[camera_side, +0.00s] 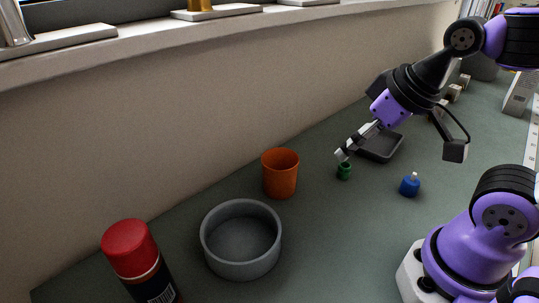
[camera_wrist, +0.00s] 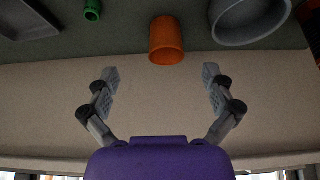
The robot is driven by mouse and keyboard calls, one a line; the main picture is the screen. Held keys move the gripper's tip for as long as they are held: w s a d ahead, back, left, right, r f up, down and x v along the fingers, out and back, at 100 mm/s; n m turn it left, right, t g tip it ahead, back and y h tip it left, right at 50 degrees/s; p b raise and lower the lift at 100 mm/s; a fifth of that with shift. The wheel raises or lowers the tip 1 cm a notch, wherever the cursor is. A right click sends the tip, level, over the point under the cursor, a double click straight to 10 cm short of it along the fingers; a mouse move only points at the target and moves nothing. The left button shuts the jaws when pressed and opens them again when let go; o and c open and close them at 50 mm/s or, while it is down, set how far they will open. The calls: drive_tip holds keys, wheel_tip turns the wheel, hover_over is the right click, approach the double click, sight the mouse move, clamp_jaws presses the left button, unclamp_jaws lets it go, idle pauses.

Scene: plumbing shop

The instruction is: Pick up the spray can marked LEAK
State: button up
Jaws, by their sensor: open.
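A spray can (camera_side: 148,265) with a red cap and a dark body stands at the lower left in the side view, its base cut off by the frame. A barcode shows on it; I cannot read the word LEAK. My gripper (camera_side: 345,154) is well to the right of the can, in the air over the table. In the wrist view my gripper (camera_wrist: 160,76) has its two fingers spread wide with nothing between them. A dark sliver at the right edge of the wrist view may be the can, but I cannot tell.
A grey round pan (camera_side: 240,266) and an orange cup (camera_side: 280,175) stand between the can and my gripper. A small green item (camera_side: 344,172), a blue bottle (camera_side: 409,186) and a dark tray (camera_side: 382,148) are farther right. The wall (camera_side: 190,130) borders the table.

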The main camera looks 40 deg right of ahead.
wheel_tip(320, 180, up, 4)
drive_tip(key=n+g+y, duration=0.3)
drive_tip(key=n, duration=0.7)
hover_over(143, 234)
drive_tip(key=s+d, duration=0.1)
drive_tip(key=d, duration=0.2)
drive_tip(key=f, duration=0.1)
drive_tip(key=a+f, duration=0.2)
drive_tip(key=f, duration=0.1)
drive_tip(key=shift+w+a, duration=0.2)
drive_tip(key=shift+w, duration=0.1)
drive_tip(key=shift+y, duration=0.3)
drive_tip(key=x, duration=0.6)
drive_tip(key=shift+w+a, duration=0.1)
drive_tip(key=c, duration=1.5)
